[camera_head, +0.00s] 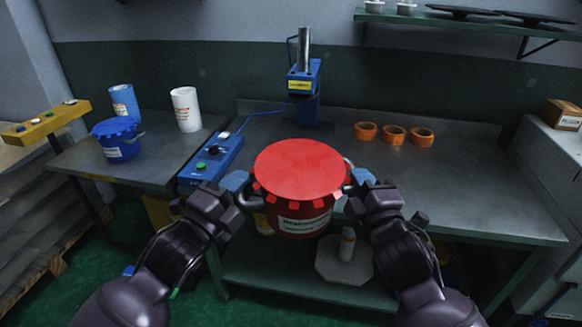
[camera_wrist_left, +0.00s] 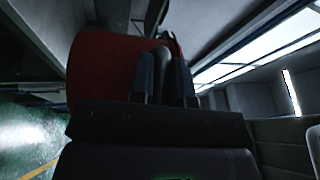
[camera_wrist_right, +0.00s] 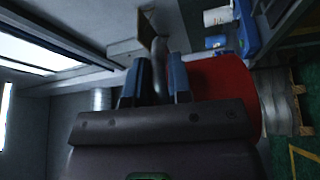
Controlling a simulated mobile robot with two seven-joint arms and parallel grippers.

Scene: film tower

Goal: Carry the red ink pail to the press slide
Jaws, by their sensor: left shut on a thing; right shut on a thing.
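The red ink pail (camera_head: 301,185), with a red lid and a white label, is held upright between my two grippers in the head view, in front of the workbench. My left gripper (camera_head: 246,190) is shut on the pail's left handle, and my right gripper (camera_head: 354,186) is shut on its right handle. The left wrist view shows the red side of the pail (camera_wrist_left: 100,65) beside the fingers (camera_wrist_left: 165,80). The right wrist view shows the pail (camera_wrist_right: 222,85) right of the fingers (camera_wrist_right: 160,80). A blue press (camera_head: 304,82) with a metal column stands at the back of the bench; I cannot make out its slide.
A blue control box (camera_head: 211,160) sits left of the pail. A blue pail (camera_head: 117,140) and two rolls, blue (camera_head: 123,101) and white (camera_head: 186,108), stand on the left table. Orange tape rolls (camera_head: 394,135) lie on the workbench (camera_head: 470,195), whose right part is clear. A small bottle (camera_head: 347,243) stands on a lower plate.

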